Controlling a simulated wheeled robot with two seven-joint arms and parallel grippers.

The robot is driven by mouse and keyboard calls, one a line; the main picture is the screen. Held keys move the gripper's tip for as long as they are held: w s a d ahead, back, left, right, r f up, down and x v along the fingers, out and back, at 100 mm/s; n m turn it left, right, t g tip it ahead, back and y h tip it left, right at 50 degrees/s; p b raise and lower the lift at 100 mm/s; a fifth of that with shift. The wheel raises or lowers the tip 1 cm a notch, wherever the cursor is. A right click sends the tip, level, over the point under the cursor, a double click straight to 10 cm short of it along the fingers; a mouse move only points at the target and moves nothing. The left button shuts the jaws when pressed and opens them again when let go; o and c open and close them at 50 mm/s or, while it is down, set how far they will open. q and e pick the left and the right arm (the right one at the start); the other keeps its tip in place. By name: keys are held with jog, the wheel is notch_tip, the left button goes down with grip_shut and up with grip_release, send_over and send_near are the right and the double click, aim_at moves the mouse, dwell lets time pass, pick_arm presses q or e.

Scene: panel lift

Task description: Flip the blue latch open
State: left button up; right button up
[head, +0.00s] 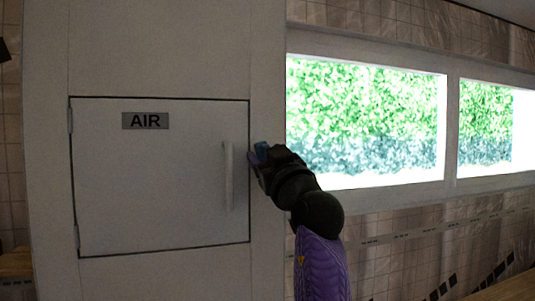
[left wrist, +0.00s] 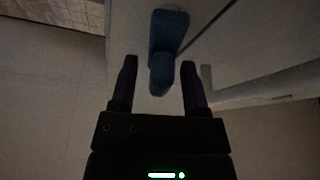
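The blue latch (left wrist: 168,32) shows in the left wrist view as a base on the pale cabinet face with a knob-like end sticking out toward me. My left gripper (left wrist: 160,80) is open, with one dark finger on each side of the latch's end and a visible gap on both sides. In the head view a bit of the blue latch (head: 262,148) shows just right of the door's edge. My left gripper (head: 257,157) is up against it there and partly hides it. My right gripper is in neither view.
The closed white door (head: 150,190) carries an AIR label (head: 145,121) and a vertical handle (head: 228,175) near its right edge. It sits in a pale cabinet (head: 160,45). Bright windows (head: 365,120) in a tiled wall lie to the right.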

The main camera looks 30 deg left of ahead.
pick_arm(q)
grip_shut()
jog(key=m, duration=0.1)
jog(key=m+t+p, duration=0.1)
jog(key=m+h, duration=0.1)
jog(key=shift+w+d+r+m+t, duration=0.15)
jog(key=shift+w+d+m+t, duration=0.05)
jog(key=shift+w+m+t, duration=0.1)
jog(key=shift+m, duration=0.4)
jog(key=shift+o, duration=0.6)
grip_release()
jog(key=shift+d, duration=0.1)
